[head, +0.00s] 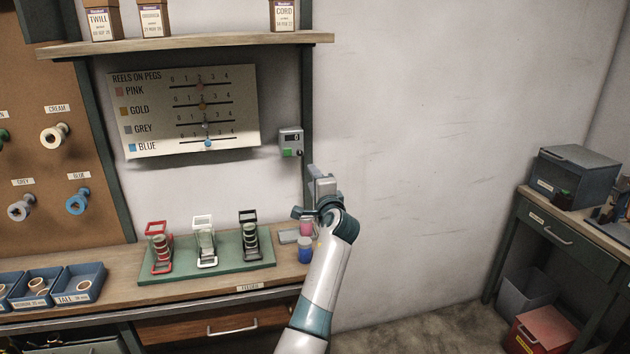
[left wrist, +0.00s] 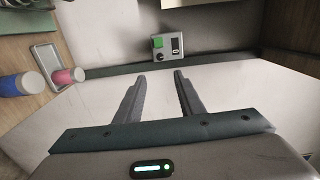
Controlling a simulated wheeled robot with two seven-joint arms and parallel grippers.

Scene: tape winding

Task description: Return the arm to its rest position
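My left arm (head: 320,275) reaches up from the bottom of the head view, in front of the bench's right end. Its gripper (head: 318,182) is raised near the wall post, below and right of the small grey box with a green button (head: 290,142). In the left wrist view, the two fingers (left wrist: 159,77) stand apart with nothing between them. The box (left wrist: 166,47) shows beyond the fingertips. My right gripper is in neither view.
A green mat (head: 190,270) holds three winding frames. A shelf (head: 200,45) juts out above.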

